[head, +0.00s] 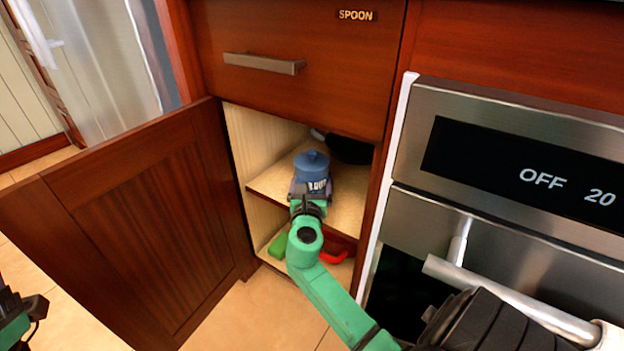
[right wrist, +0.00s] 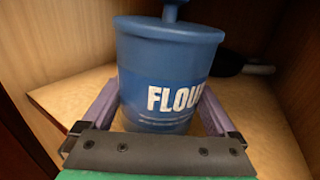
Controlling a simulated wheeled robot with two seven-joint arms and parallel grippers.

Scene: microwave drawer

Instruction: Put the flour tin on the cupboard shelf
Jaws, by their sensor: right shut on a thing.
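The blue flour tin (head: 312,166) is upright inside the open cupboard, over the upper shelf (head: 350,200). In the right wrist view the tin (right wrist: 165,75) has a lid with a knob and white lettering, and it stands between the two fingers. My right gripper (head: 309,190) is shut on the tin from the front. The tin's base is low at the shelf board (right wrist: 260,110); whether it touches is hard to tell. Part of my left gripper (head: 20,315) shows at the left edge, and its jaws are not clear.
A dark pan (head: 348,148) lies at the back right of the shelf. Green (head: 278,246) and red (head: 333,257) items lie in the lower compartment. The cupboard door (head: 140,220) stands open at left. The oven (head: 510,180) with its handle is at right; a closed drawer (head: 300,60) is above.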

